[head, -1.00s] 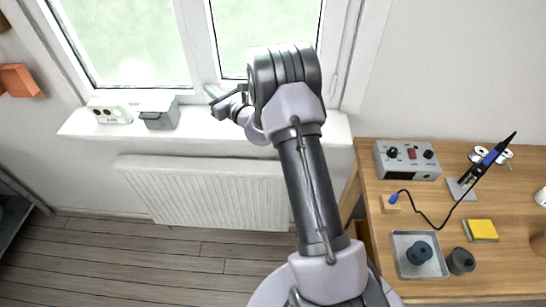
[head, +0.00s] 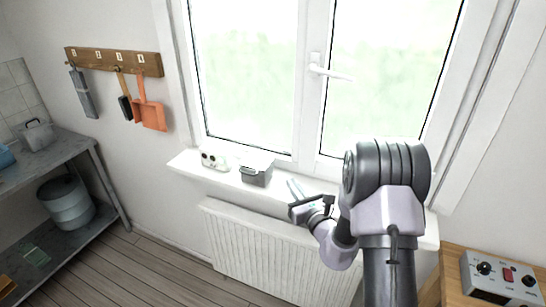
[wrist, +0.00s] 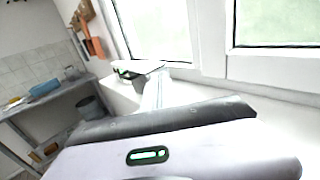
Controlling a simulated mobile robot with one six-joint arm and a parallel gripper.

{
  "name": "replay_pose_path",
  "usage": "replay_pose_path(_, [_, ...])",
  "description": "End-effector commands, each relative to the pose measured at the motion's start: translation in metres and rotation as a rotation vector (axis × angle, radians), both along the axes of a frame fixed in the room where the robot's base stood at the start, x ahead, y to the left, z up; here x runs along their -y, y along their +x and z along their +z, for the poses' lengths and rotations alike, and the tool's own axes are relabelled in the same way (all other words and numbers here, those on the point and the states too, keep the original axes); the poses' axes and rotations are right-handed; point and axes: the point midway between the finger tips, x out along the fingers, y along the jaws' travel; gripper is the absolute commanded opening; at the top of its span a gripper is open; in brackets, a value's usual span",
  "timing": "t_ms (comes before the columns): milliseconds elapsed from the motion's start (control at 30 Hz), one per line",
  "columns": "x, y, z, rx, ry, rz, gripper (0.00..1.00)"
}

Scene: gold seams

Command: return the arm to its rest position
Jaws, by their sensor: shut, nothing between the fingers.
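My arm stands in front of the window in the head view, bent at a dark ribbed joint. My gripper (head: 294,189) is at its left end, close to the sill and right of a grey container, with nothing seen in it. In the wrist view the dark edge of my gripper body and a green light fill the bottom. The narrow pale fingers (wrist: 156,92) reach toward the sill and look closed together.
The window sill (head: 226,181) bears a white socket box (head: 214,160) and a grey lidded container (head: 256,172). A radiator (head: 260,250) hangs below. A metal shelf (head: 60,165) stands left. A workbench with a grey power unit (head: 500,279) is at the lower right.

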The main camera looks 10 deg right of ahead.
Motion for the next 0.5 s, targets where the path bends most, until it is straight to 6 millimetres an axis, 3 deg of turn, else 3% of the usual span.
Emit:
replay_pose_path(67, [-0.007,0.000,0.005,0.005,-0.007,0.025,0.00])
replay_pose_path(133, [-0.032,-0.004,0.026,0.023,-0.038,0.115,0.00])
replay_pose_path(167, [-0.049,-0.008,0.040,0.034,-0.063,0.177,0.00])
replay_pose_path(267, [-0.127,-0.048,0.091,0.076,-0.209,0.471,0.00])
replay_pose_path(300, [-0.158,-0.074,0.108,0.091,-0.293,0.599,0.00])
replay_pose_path(367, [-0.198,-0.124,0.124,0.110,-0.450,0.791,0.00])
replay_pose_path(400, [-0.218,-0.162,0.128,0.121,-0.582,0.917,0.00])
replay_pose_path(467, [-0.234,-0.224,0.126,0.136,-0.828,1.097,0.00])
replay_pose_path(500, [-0.233,-0.265,0.118,0.141,-1.026,1.201,0.00])
